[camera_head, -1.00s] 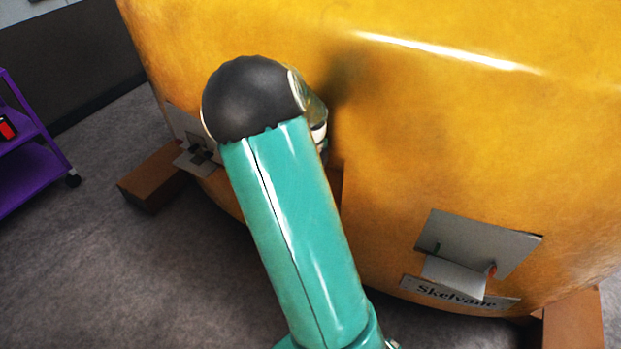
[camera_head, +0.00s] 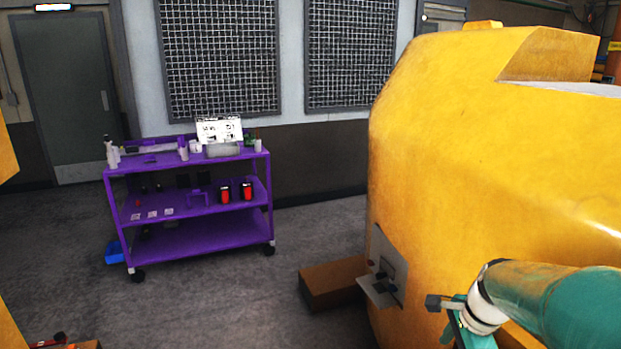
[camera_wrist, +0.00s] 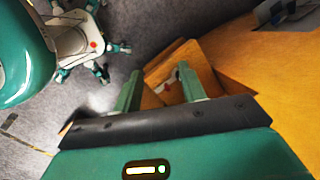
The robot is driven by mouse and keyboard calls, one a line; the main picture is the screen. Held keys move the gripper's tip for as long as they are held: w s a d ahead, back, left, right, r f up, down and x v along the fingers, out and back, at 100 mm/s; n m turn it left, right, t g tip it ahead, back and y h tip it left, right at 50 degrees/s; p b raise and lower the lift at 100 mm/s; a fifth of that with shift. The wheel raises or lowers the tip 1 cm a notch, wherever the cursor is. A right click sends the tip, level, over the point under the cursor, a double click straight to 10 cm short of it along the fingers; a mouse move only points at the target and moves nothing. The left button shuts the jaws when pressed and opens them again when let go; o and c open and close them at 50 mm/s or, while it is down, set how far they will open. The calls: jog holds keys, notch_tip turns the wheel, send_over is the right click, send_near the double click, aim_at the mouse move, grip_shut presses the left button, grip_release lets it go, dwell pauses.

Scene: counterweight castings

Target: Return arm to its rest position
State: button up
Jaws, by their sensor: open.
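My teal arm enters from the lower right in the head view, in front of a big yellow casting (camera_head: 480,140). Only part of my gripper (camera_head: 450,318) shows there, low beside the casting's face. In the wrist view my gripper (camera_wrist: 160,80) has its two green fingers apart with nothing held between them. The yellow casting (camera_wrist: 285,90) fills the right side of the wrist view. My own legs and body show at its upper left.
A grey bracket (camera_head: 388,270) juts from the casting near my gripper. A brown block (camera_head: 332,283) sits at the casting's foot. A purple cart (camera_head: 190,235) with several items stands by the wall.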

jog(key=s+a+r+n+t+h, duration=0.1)
jog(key=s+a+r+n+t, duration=0.2)
jog(key=s+a+r+n, duration=0.6)
jog(key=shift+s+a+r+n+h, duration=0.25)
jog(key=shift+s+a+n, duration=1.95)
jog(key=shift+n, duration=2.7)
jog(key=shift+f, duration=0.1)
